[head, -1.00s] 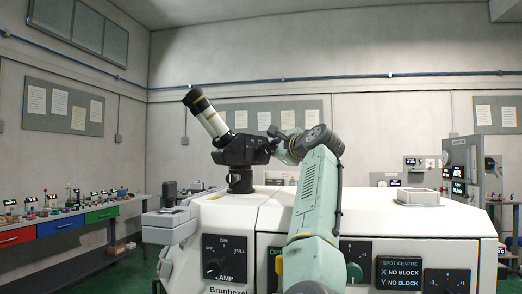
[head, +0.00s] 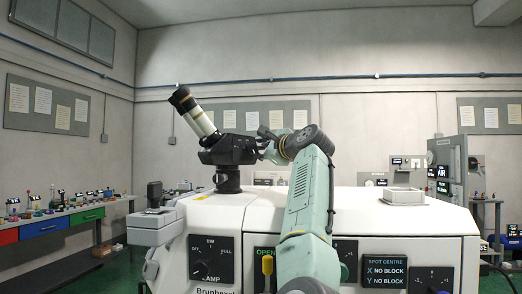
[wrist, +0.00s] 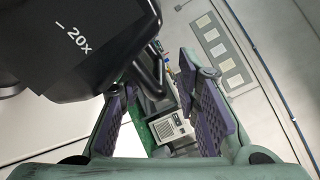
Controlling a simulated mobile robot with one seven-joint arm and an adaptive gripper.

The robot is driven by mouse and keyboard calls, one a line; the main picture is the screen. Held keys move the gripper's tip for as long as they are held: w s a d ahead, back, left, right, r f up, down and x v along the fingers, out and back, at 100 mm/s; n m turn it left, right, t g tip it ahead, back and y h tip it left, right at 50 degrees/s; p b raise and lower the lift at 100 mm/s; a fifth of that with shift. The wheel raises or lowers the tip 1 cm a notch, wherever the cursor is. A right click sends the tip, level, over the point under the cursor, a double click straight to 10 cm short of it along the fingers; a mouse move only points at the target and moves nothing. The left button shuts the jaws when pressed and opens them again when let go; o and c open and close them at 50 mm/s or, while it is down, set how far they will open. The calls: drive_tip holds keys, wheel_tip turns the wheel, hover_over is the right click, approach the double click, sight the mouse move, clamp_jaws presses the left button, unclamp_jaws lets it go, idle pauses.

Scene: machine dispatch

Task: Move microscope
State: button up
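The microscope (head: 230,150) stands on top of the white machine. It has a black head and base and a cream-and-black eyepiece tube tilted up to the left. My gripper (head: 268,146) is at its right side at head height; its fingers are hard to make out there. In the wrist view, the microscope's black body (wrist: 85,45), marked "20x", fills the upper left. My gripper (wrist: 160,78) shows two purple-padded fingers spread wide apart. A black handle-like part (wrist: 150,72) lies between them in the picture; I cannot tell whether either pad touches it.
The white machine (head: 255,215) has knobs and a label panel (head: 386,270) on its front. A small white block (head: 403,196) sits on its top right. A bench with coloured drawers (head: 45,228) runs along the left wall. The machine top right of my arm is mostly clear.

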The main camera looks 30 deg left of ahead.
drive_tip(key=shift+a, duration=0.15)
drive_tip(key=shift+s+d, duration=0.1)
drive_tip(key=shift+d, duration=0.1)
drive_tip(key=shift+s+d, duration=0.1)
drive_tip(key=shift+d, duration=0.1)
drive_tip(key=v, duration=1.1)
drive_tip(key=shift+s, duration=0.15)
